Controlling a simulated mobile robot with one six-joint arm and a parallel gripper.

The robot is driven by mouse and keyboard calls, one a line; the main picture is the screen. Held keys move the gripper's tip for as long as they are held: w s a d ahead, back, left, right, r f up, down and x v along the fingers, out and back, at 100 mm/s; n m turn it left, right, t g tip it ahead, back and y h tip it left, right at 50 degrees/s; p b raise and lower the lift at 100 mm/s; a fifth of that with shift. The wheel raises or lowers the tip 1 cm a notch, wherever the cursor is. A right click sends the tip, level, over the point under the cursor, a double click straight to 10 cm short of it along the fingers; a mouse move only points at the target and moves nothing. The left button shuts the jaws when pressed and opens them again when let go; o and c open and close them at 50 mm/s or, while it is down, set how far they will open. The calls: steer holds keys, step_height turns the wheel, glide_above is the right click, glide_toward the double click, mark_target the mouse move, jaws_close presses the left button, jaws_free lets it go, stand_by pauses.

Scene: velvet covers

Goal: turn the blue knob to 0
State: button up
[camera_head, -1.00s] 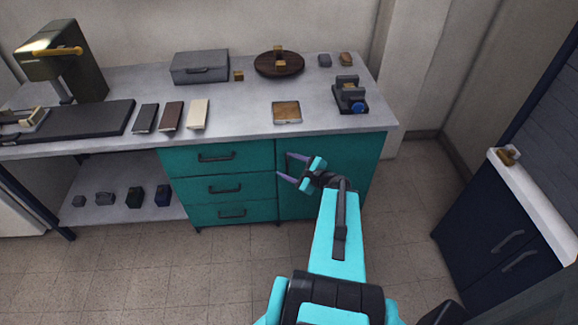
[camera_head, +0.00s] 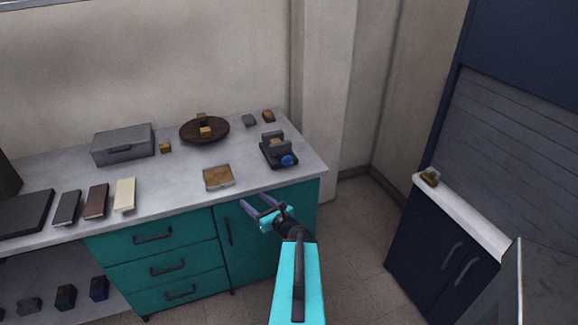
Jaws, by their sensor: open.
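The blue knob (camera_head: 288,160) is on the front of a small dark device (camera_head: 272,150) near the right end of the grey worktop. I cannot read any scale or mark on the knob. My gripper (camera_head: 257,205) is open and empty, its two purple fingers spread apart. In the picture it is below and slightly left of the knob, in front of the teal cabinet, and not touching the knob.
On the worktop (camera_head: 170,183) are a square tray (camera_head: 218,177), a round dark board (camera_head: 190,134) with small blocks, a grey case (camera_head: 123,144) and several flat slabs. A dark blue cabinet (camera_head: 440,235) stands at the right. Floor between is clear.

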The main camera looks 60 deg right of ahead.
steer(key=s+d+r+m+h, duration=0.3)
steer(key=s+d, duration=0.2)
steer(key=d, duration=0.1)
steer(key=m+g+h, duration=0.1)
steer(key=m+h, duration=0.1)
steer(key=h, duration=0.1)
glide_toward(288, 163)
steer(key=v, duration=0.5)
steer(key=shift+s+d+r, duration=0.15)
steer(key=shift+r, duration=0.3)
steer(key=shift+w+d+f+y+b, duration=0.1)
steer(key=shift+w+f+y+b, duration=0.15)
steer(key=shift+b, duration=0.25)
steer(key=b+x, duration=0.3)
steer(key=b, duration=0.4)
steer(key=shift+w+d, duration=0.3)
steer(key=w+b, duration=0.1)
steer(key=b, duration=0.2)
steer(key=shift+d+r+b, duration=0.1)
steer(key=shift+d+b, duration=0.25)
steer(key=x, duration=0.3)
steer(key=shift+w+d+r+p, duration=0.1)
steer(key=shift+w+d+p, duration=0.1)
steer(key=shift+p, duration=0.2)
steer(key=shift+x, duration=2.4)
